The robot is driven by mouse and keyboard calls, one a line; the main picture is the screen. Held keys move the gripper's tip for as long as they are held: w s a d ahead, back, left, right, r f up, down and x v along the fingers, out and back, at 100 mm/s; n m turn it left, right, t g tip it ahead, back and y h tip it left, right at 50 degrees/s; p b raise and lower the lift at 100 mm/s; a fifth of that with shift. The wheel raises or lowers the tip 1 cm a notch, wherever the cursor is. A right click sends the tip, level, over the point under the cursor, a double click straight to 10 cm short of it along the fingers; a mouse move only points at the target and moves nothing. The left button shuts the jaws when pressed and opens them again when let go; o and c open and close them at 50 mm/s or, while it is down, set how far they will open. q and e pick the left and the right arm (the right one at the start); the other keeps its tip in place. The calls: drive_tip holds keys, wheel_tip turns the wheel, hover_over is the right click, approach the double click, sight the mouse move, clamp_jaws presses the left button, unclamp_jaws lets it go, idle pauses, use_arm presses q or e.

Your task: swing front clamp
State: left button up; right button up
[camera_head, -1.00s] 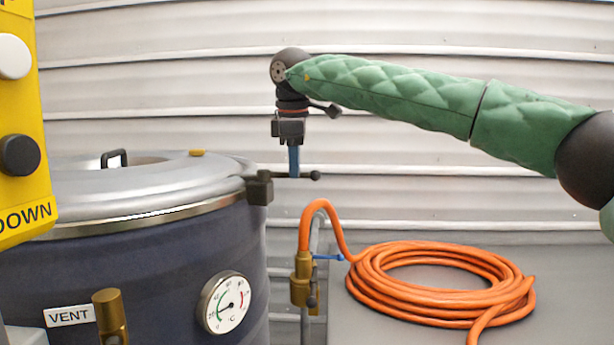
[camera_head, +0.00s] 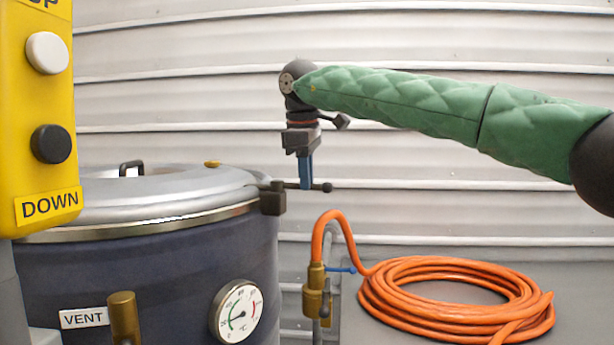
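A large dark blue drum (camera_head: 150,275) with a silver lid (camera_head: 160,200) stands at the left. At the right of its rim is a dark clamp block (camera_head: 272,199) with a thin black handle ending in a ball (camera_head: 327,187), sticking out to the right. My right gripper (camera_head: 306,184) points down from above, its blue fingers at the handle between block and ball. The fingers are seen nearly edge-on and overlap the handle. I cannot tell whether they are closed on it. My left gripper is not in view.
A yellow control box (camera_head: 40,115) with white and black buttons stands close at the left. An orange hose (camera_head: 455,290) lies coiled on a grey surface at the lower right, joined to a brass valve (camera_head: 316,292). A gauge (camera_head: 237,311) is on the drum.

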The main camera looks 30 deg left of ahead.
drive_tip(key=o, duration=0.3)
drive_tip(key=shift+f, duration=0.1)
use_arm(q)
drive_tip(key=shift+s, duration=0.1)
use_arm(e)
drive_tip(key=shift+o, duration=0.2)
